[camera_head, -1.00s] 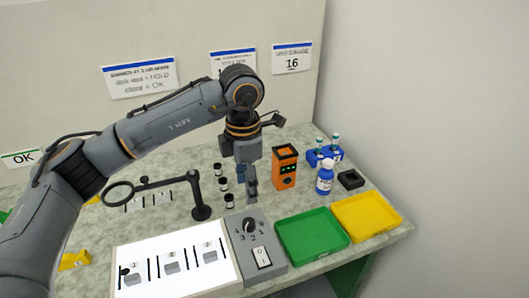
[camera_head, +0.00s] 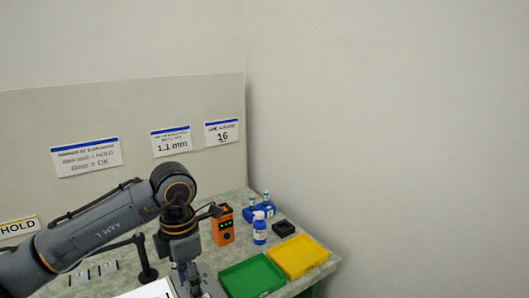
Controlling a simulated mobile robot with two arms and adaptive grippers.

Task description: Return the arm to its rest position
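My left arm reaches in from the left in the head view. Its gripper (camera_head: 192,283) points down near the bottom edge, in front of the grey control box (camera_head: 213,285), which it partly covers. The fingers are small and partly cut off, so I cannot tell whether they are open or shut. I see nothing held in them. My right gripper is not in view.
An orange device (camera_head: 222,228), a blue-white bottle (camera_head: 259,228), a blue vial holder (camera_head: 262,211) and a black square holder (camera_head: 284,229) stand behind a green tray (camera_head: 252,278) and a yellow tray (camera_head: 298,257). A black stand (camera_head: 146,262) is left of the gripper.

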